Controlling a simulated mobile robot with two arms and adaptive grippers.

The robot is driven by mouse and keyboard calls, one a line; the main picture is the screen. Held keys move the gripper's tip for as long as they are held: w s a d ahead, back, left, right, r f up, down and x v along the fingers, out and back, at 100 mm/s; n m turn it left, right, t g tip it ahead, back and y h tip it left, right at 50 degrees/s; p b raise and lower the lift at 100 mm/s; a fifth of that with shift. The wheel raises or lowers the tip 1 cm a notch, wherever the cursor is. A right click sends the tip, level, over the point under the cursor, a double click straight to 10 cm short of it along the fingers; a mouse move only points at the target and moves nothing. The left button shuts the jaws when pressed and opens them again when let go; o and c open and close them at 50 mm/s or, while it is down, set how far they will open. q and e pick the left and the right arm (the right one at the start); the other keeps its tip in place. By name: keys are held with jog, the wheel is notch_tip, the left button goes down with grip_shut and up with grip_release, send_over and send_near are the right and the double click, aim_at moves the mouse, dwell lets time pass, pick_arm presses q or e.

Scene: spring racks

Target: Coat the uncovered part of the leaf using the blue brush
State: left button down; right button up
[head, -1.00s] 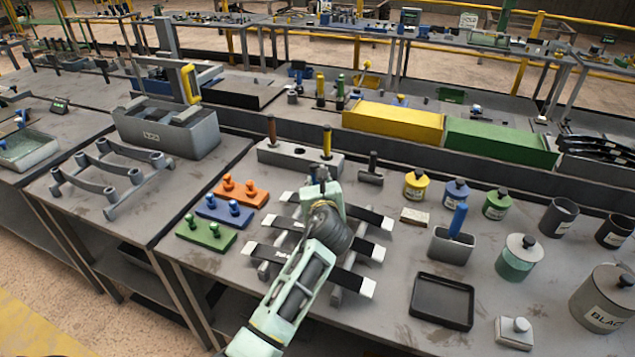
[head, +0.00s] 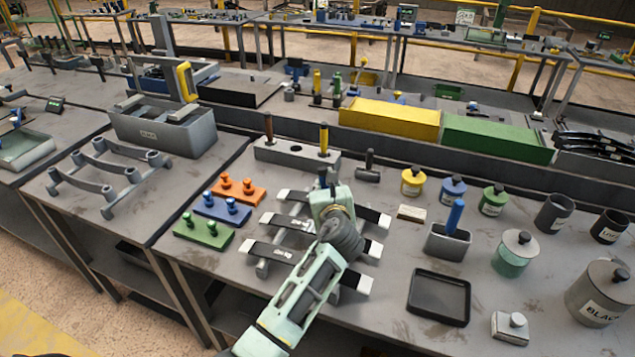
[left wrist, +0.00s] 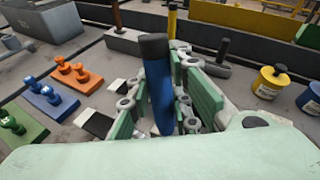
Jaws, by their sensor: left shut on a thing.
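Several dark leaves with pale ends lie across a grey rack in the head view: a far one (head: 370,215), a middle one (head: 290,226) and a near one (head: 268,250). My left gripper (head: 327,185) is above the leaves and hides their middles. In the left wrist view my left gripper (left wrist: 168,105) is shut on the blue brush (left wrist: 160,95), with its blue handle between the green fingers and its dark end up. The brush's lower end is hidden, so I cannot tell whether it touches a leaf. My right gripper is not in view.
A grey holder (head: 440,243) with another blue handle (head: 455,214) stands right of the leaves. Yellow (head: 411,183), blue (head: 453,190) and green (head: 492,203) pots stand behind it. A black tray (head: 439,298) lies in front. Orange, blue and green peg blocks (head: 222,207) lie left.

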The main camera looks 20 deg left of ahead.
pick_arm(q)
jog(key=shift+d+p, duration=0.8)
jog(key=shift+p, duration=0.35)
jog(key=shift+a+p, duration=0.45)
jog(key=shift+a, duration=0.35)
jog(key=shift+a+r+p, duration=0.1)
jog(key=shift+a+p, duration=0.9)
jog(key=shift+a, duration=0.65)
